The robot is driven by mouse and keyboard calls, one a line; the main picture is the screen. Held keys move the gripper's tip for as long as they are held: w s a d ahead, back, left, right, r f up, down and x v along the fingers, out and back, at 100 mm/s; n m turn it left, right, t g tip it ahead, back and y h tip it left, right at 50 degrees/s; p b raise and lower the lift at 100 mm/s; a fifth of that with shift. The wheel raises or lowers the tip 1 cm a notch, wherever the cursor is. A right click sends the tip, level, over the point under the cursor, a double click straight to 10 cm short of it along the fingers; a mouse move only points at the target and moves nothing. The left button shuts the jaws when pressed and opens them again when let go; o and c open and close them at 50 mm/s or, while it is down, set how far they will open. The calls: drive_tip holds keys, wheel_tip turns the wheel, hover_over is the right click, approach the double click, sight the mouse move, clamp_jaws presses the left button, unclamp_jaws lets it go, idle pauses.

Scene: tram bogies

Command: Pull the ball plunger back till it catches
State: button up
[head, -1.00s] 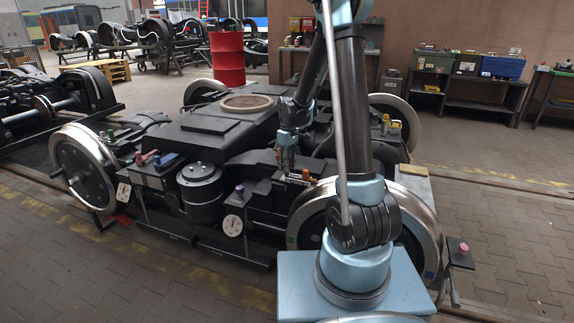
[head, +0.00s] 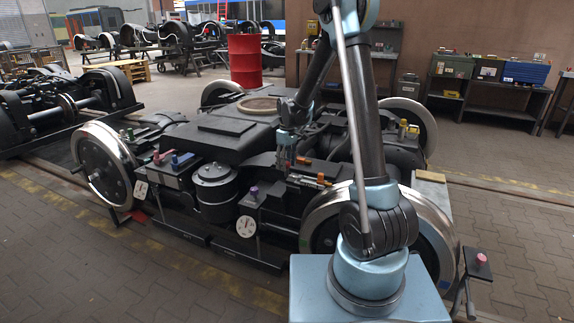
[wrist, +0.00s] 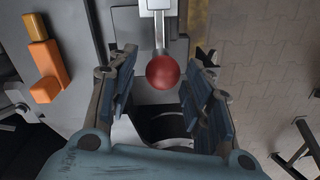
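The ball plunger shows in the wrist view as a dark red ball (wrist: 163,71) on a short metal rod. The rod comes out of a pale block (wrist: 157,5) at the top edge. My gripper (wrist: 162,62) is open, with one finger on each side of the ball. A gap shows between the ball and each finger. In the head view my gripper (head: 286,158) hangs low over the middle of the black bogie (head: 230,142). The red ball cannot be made out there.
An orange handle piece (wrist: 47,77) lies left of my fingers in the wrist view. A dark round opening (wrist: 165,124) is below the ball. A red drum (head: 245,60) stands behind the bogie. Paved floor (head: 110,270) is free at the front left.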

drive_tip(key=shift+s+r, duration=0.1)
drive_tip(key=shift+r, duration=0.05)
wheel_tip(320, 180, up, 12)
drive_tip(key=shift+w+d+f, duration=0.2)
drive_tip(key=shift+w, duration=0.1)
idle(0.4)
